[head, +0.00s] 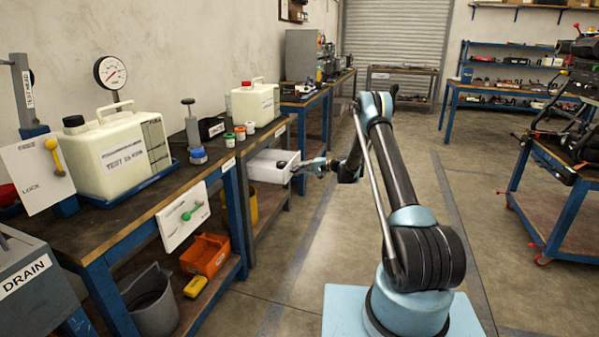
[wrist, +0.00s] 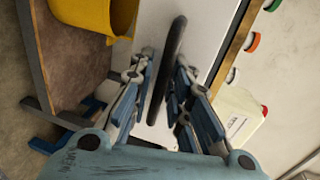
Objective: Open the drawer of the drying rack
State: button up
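The white drawer (head: 268,168) is under the wooden bench top, below the small jars, and appears to jut out from the bench's front. Its white front (wrist: 205,35) fills the middle of the wrist view, with a dark bar handle (wrist: 172,50) across it. My gripper (head: 300,168) is at the drawer's front in the head view. In the wrist view my gripper (wrist: 166,72) has one finger on each side of the handle, with visible gaps, so it looks open around the bar. Whether a fingertip touches the front cannot be told.
A yellow bucket (wrist: 95,12) is below the drawer; it also shows in the head view (head: 249,205). Bench tops hold jars and a white canister (head: 252,104). An orange bin (head: 205,255) sits on the lower shelf. The aisle floor (head: 330,215) is clear.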

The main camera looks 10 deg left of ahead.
jog(key=v, duration=1.2)
